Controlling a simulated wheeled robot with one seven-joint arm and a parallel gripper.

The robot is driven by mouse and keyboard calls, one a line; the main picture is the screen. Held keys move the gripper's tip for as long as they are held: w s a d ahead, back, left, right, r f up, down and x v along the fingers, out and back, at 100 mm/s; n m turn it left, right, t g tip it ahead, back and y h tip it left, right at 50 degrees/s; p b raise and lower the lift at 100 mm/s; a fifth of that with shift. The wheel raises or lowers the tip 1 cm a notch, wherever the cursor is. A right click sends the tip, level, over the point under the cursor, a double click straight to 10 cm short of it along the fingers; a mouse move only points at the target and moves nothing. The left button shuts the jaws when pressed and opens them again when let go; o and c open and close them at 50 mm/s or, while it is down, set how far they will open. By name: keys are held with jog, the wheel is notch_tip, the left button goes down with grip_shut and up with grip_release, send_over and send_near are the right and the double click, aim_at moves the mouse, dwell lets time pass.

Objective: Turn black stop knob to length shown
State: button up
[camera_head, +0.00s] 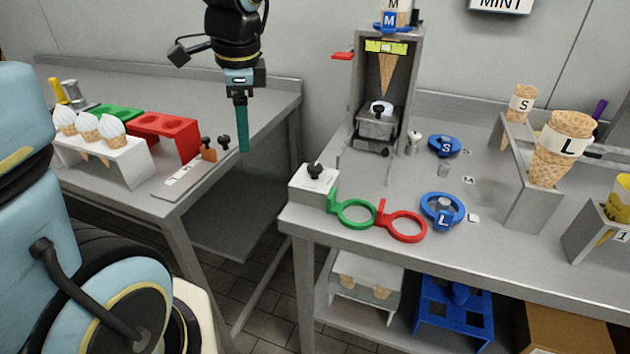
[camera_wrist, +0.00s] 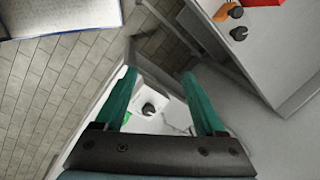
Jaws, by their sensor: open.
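My gripper (camera_head: 243,148) hangs above the gap between the two tables, fingers down. In the wrist view its two green fingers (camera_wrist: 160,75) are apart with nothing between them. A flat pale scale strip (camera_head: 185,177) lies on the left table's front right corner. An orange block (camera_head: 209,154) with a black knob stands on it, beside another black knob (camera_head: 223,143). They show at the upper right of the wrist view, as orange block (camera_wrist: 227,12) and black knob (camera_wrist: 238,33). A different black knob (camera_head: 315,171) tops a white box on the right table. The strip's markings are too small to read.
A red stand (camera_head: 170,124) and a white cone holder (camera_head: 135,153) with several filled cones stand behind the strip. The right table carries the white box (camera_head: 311,190), green ring (camera_head: 356,213), red ring (camera_head: 403,227), blue L ring (camera_head: 442,211) and a grey press frame (camera_head: 357,110).

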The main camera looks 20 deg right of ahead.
jog(key=s+d+f+m+b, duration=0.1)
jog(key=s+d+m+b, duration=0.15)
jog(key=d+m, duration=0.45)
jog(key=m+t+b, duration=0.2)
jog(key=m+b, duration=0.2)
jog(key=m, duration=0.5)
send_near(315, 167)
jog(key=x, duration=0.8)
jog(key=shift+f+b, duration=0.15)
jog(key=shift+b, duration=0.25)
grip_shut()
